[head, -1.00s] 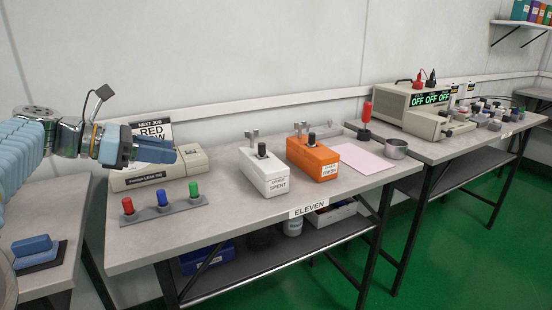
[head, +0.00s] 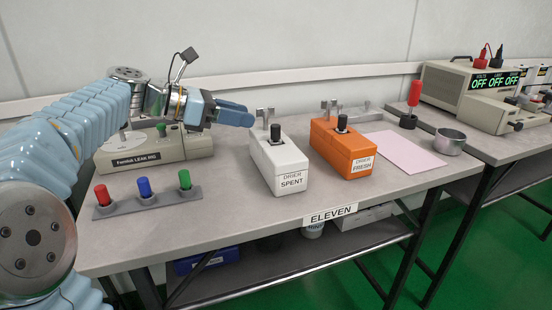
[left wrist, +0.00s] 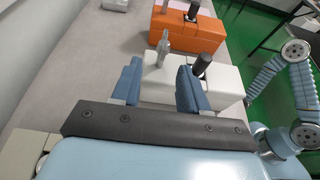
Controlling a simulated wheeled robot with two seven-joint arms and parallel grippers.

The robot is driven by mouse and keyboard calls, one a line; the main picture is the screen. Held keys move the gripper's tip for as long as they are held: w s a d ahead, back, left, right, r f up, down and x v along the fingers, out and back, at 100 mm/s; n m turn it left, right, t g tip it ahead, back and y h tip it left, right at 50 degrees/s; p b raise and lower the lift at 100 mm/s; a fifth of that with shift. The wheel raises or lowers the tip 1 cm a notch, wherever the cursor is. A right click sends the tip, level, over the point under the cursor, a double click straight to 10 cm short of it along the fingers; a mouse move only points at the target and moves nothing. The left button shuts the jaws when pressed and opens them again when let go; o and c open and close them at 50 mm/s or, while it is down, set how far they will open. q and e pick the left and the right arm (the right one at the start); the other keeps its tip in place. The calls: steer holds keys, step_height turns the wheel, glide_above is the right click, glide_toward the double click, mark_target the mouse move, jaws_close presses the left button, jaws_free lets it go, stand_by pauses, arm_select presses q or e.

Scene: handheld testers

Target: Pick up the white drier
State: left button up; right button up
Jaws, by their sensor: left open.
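The white drier (head: 278,165) is a white box labelled "DRIER SPENT" with a black knob on top and a grey metal fitting at its back end. It stands on the grey bench (head: 228,205). My left gripper (head: 243,114) is open and empty, up behind and left of the white drier in the head view. In the left wrist view the two blue fingers (left wrist: 160,85) point toward the white drier (left wrist: 222,84), whose fitting shows between them. The fingers hide part of its body. My right gripper is not in view; part of an arm shows at the right of the wrist view.
An orange drier (head: 343,150) labelled "DRIER FRESH" stands right of the white one with a gap between. The leak rig (head: 150,155) is at left, with a strip of coloured knobs (head: 147,204) before it. A pink sheet (head: 405,153) and metal cup (head: 449,142) lie further right.

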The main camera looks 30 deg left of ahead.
mark_target(259, 117)
arm_select(q)
steer(key=x, duration=0.5)
steer(key=shift+s+b, duration=0.1)
steer(key=shift+b, duration=0.25)
steer(key=shift+c, duration=0.2)
jaws_close()
